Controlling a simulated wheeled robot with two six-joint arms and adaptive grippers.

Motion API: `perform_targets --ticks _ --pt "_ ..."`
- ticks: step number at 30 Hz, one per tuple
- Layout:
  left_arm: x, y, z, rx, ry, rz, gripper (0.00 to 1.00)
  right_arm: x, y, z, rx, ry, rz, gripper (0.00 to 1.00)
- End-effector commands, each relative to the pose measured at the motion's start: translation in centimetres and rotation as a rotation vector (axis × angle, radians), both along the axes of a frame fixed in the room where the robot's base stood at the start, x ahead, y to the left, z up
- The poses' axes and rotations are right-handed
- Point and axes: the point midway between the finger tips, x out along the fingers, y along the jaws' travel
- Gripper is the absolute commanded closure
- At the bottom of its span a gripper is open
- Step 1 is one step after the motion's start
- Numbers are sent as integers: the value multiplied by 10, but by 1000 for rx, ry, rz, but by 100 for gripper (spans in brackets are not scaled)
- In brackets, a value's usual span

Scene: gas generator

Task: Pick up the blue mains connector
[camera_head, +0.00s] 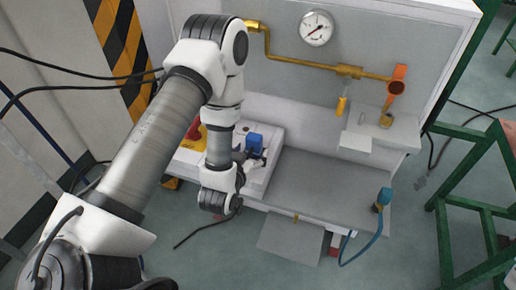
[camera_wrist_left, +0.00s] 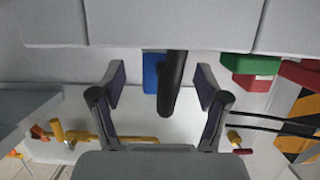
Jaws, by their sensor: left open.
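The blue mains connector (camera_head: 254,141) is at the white control box in the camera_head view, partly hidden by my left gripper (camera_head: 256,157). In the camera_wrist_left view, the blue body of the connector (camera_wrist_left: 151,72) shows partly behind a thick black cylindrical piece (camera_wrist_left: 172,85). The two fingers of my left gripper (camera_wrist_left: 161,79) are open, one on each side of the blue body and the black piece, with gaps at both sides. I cannot tell the depth between the fingertips and the connector. My right gripper is not in view.
The white box (camera_head: 262,179) stands at the left of a grey bench (camera_head: 325,190). A red knob (camera_head: 193,136) is beside my left wrist. A teal plug with a cable (camera_head: 383,197) is at the bench's right edge. Brass piping (camera_head: 290,60) and a gauge (camera_head: 317,27) are behind.

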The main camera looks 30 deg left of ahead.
Motion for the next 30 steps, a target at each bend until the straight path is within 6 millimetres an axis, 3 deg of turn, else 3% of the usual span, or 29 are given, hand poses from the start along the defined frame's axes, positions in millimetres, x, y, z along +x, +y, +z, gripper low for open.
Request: perform_targets --ticks 6,13,14,19,20,30 --pt "34 9 -10 1 0 2 25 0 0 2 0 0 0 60" --pt "38 10 -12 0 1 1 25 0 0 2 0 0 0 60" --pt "38 10 -12 0 1 1 32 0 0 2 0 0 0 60" --pt "37 10 -12 0 2 1 92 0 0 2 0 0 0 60" --pt "37 10 -12 0 2 1 96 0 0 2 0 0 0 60" --pt "38 10 -10 0 1 0 97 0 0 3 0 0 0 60"
